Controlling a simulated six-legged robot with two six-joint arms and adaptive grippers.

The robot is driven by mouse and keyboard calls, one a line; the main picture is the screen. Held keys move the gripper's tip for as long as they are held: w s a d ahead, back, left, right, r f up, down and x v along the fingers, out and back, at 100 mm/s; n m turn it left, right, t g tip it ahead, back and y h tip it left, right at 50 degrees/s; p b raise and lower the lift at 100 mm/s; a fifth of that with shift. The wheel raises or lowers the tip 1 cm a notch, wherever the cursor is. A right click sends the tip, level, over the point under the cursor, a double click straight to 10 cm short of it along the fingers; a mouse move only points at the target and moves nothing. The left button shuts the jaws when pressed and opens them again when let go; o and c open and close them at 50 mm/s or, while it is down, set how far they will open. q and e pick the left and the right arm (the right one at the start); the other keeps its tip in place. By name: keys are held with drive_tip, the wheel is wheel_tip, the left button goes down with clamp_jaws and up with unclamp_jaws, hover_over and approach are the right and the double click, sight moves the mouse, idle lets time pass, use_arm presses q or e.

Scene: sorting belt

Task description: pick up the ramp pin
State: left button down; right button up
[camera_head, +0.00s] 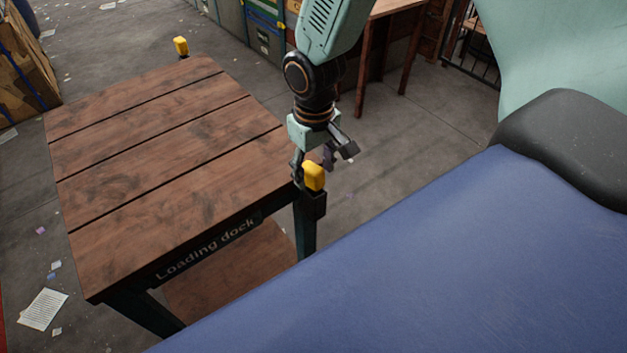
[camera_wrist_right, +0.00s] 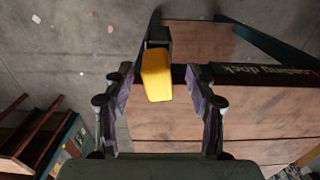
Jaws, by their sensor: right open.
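The ramp pin, a yellow block-shaped grip (camera_head: 314,176), stands in a dark holder at the near right corner of the wooden Loading dock table (camera_head: 170,150). My right gripper (camera_head: 325,160) is just above and behind it in the head view, pointing down. In the right wrist view the yellow grip (camera_wrist_right: 156,76) lies between the tips of my open right gripper (camera_wrist_right: 160,73), with a gap on each side. The part of the pin inside the holder is hidden. My left gripper is not in view.
A second yellow grip (camera_head: 181,46) stands at the table's far corner. A blue surface (camera_head: 430,270) fills the lower right. A cardboard box (camera_head: 25,60) is at the far left, and a wooden table (camera_head: 395,10) stands behind my arm. The Loading dock tabletop is bare.

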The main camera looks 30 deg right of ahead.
drive_tip(key=shift+s+d+f, duration=0.15)
drive_tip(key=shift+d+f, duration=0.05)
drive_tip(key=shift+f, duration=0.65)
drive_tip(key=shift+c, duration=0.2)
drive_tip(key=shift+a, duration=0.15)
drive_tip(key=c, duration=0.9)
clamp_jaws()
